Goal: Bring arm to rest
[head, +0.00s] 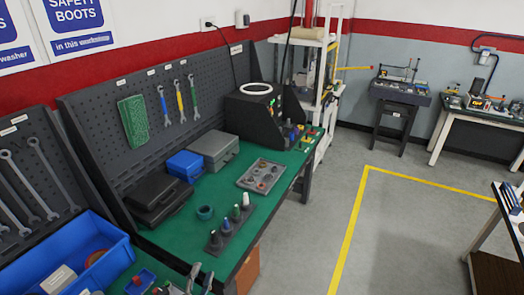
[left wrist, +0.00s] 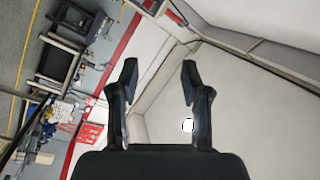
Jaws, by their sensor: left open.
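My left gripper (left wrist: 159,75) shows its two dark fingers apart in the left wrist view, with nothing between them. Behind the fingers are the pale ceiling and upper wall, so it points away from the bench and upward. In the head view my left gripper (head: 201,272) shows only as two fingertips at the bottom edge, in front of the green bench top (head: 225,216); the rest of it is cut off. I cannot tell its height over the bench. My right gripper is in neither view.
A pegboard (head: 160,110) stands behind. Open grey floor (head: 400,230) with a yellow line lies to the right.

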